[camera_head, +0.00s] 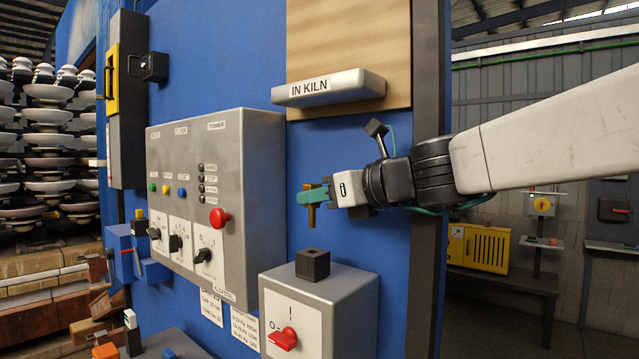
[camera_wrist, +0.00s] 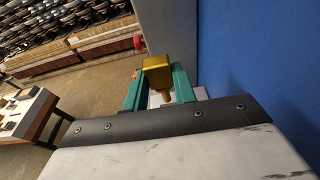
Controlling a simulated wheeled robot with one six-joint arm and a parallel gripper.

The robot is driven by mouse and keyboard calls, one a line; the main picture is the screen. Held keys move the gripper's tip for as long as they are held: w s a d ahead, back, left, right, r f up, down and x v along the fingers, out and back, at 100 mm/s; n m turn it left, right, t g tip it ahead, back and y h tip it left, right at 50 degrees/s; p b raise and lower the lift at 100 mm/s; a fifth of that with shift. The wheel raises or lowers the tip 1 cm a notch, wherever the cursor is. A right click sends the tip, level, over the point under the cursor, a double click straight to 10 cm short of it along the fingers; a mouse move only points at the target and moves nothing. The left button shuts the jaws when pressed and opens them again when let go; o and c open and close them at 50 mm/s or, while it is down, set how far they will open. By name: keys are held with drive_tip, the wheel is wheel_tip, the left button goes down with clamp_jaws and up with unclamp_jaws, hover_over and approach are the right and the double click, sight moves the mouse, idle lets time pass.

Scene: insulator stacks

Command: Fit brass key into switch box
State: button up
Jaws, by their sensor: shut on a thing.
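The brass key (camera_head: 311,214) hangs upright below my fingertips in the head view, its shaft pointing down. My gripper (camera_head: 318,194) has teal fingers and is shut on the key. In the wrist view the key's yellow block-like head (camera_wrist: 157,70) sits between the two teal fingers of my gripper (camera_wrist: 158,88). The grey switch box (camera_head: 348,311) is below, with a black square socket (camera_head: 313,266) on top and a red switch (camera_head: 284,338) on its front. The key is above the socket, clearly apart from it. The inside of the socket is hard to make out.
A large grey control panel (camera_head: 256,200) with knobs and a red button stands out from the blue wall (camera_head: 375,240) to the left. A shelf labelled IN KILN (camera_head: 328,88) juts out above my gripper. The space between key and socket looks clear.

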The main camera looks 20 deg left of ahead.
sight(320, 254)
drive_tip(key=shift+f, duration=1.45)
drive_tip(key=shift+f, duration=2.35)
drive_tip(key=o, duration=1.1)
